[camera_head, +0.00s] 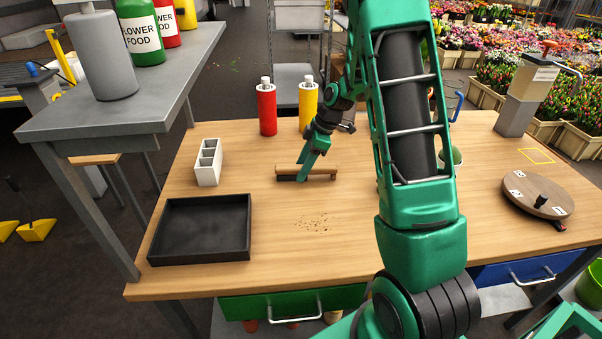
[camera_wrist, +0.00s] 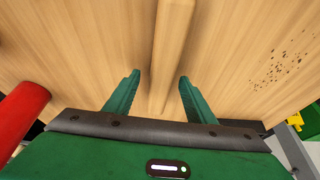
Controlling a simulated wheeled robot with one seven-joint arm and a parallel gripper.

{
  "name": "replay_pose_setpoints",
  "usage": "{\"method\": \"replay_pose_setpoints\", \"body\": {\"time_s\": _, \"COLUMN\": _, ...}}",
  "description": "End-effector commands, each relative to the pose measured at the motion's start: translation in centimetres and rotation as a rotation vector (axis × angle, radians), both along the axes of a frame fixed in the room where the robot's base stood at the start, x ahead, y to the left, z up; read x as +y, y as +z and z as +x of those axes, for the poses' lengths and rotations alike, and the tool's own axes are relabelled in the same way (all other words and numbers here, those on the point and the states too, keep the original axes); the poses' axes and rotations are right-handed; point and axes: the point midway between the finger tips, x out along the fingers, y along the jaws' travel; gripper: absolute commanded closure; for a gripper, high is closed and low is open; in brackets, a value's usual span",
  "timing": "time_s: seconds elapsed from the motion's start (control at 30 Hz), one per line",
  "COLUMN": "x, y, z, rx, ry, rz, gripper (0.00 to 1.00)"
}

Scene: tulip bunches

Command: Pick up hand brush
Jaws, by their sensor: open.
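My gripper (camera_head: 307,168) is just over the brush, fingers pointing down. In the wrist view, the brush's wooden back or handle (camera_wrist: 171,45) runs from the top edge down between the two green fingers of my open gripper (camera_wrist: 160,82). Neither finger visibly touches it. The bristles do not show in the wrist view, and how far the fingertips are above the tabletop is hard to tell.
Scattered crumbs (camera_head: 313,222) lie in front of the brush. A black tray (camera_head: 247,229) and a white divided holder (camera_head: 207,172) stand left. Red (camera_head: 267,112) and yellow (camera_head: 308,100) bottles stand behind. A round wooden disc (camera_head: 521,190) is at right.

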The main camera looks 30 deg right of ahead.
Motion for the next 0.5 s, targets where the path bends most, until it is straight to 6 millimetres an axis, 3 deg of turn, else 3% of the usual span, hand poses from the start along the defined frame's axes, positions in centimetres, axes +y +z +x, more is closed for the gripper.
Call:
{"method": "replay_pose_setpoints", "body": {"time_s": 0.27, "x": 0.16, "y": -0.38, "z": 0.08, "rx": -0.001, "ry": 0.000, "rz": 0.000, "gripper": 0.50}}
{"method": "replay_pose_setpoints", "body": {"time_s": 0.47, "x": 0.15, "y": -0.36, "z": 0.08, "rx": -0.001, "ry": 0.000, "rz": 0.000, "gripper": 0.93}}
{"method": "replay_pose_setpoints", "body": {"time_s": 0.5, "x": 0.16, "y": -0.36, "z": 0.08, "rx": -0.001, "ry": 0.000, "rz": 0.000, "gripper": 0.96}}
